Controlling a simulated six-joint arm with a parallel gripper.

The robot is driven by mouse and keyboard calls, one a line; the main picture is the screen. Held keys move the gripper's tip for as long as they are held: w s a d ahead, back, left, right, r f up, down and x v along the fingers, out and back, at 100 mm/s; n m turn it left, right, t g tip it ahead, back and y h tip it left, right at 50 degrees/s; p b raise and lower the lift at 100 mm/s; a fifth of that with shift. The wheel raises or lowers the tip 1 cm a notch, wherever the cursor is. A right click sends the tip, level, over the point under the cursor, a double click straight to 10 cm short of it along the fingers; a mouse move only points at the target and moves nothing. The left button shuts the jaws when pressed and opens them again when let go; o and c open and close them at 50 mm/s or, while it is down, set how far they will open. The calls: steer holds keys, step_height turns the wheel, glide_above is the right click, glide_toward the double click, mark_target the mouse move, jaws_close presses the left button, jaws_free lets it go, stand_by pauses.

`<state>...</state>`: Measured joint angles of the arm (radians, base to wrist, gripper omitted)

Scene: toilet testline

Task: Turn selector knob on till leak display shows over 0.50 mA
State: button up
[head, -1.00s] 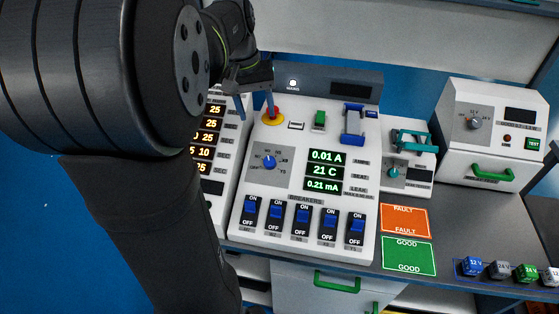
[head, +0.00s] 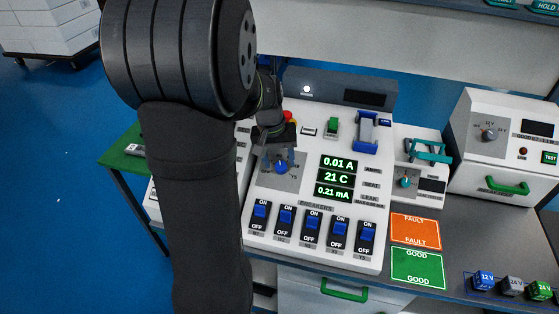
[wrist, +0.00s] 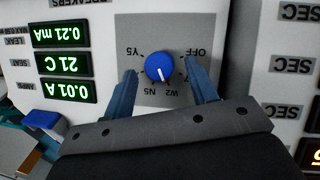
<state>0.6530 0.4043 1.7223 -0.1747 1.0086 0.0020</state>
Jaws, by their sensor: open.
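The blue selector knob (head: 281,168) sits on a grey dial plate on the white sloped panel. In the wrist view the knob (wrist: 159,67) shows upside down, with its white pointer toward the N5 and W2 marks. My gripper (head: 277,158) is over the knob. In the wrist view my gripper (wrist: 163,78) is open, one blue finger on each side of the knob, with visible gaps. The leak display (head: 333,191) reads 0.21 mA, also in the wrist view (wrist: 61,34). Above it are 21 C and 0.01 A.
Several blue breaker switches (head: 312,228) line the panel's lower edge. A teal-handled box (head: 420,165) is at right. My arm hides the panel's left side.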

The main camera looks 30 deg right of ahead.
steer(key=shift+d+f, duration=0.1)
steer(key=shift+f, duration=0.4)
steer(key=c, duration=1)
steer(key=shift+s+m, duration=0.1)
steer(key=shift+m, duration=0.2)
steer(key=m+t+y, duration=0.1)
steer(key=m, duration=0.2)
steer(key=shift+s+d, duration=0.1)
steer(key=shift+d, duration=0.05)
steer(key=m, duration=0.2)
steer(key=m+t+y, duration=0.1)
steer(key=m, duration=0.1)
steer(key=shift+s+d+t+y, duration=0.1)
steer(key=shift+s+t+y, duration=0.05)
steer(key=shift+t+y, duration=0.15)
steer(key=shift+m, duration=0.3)
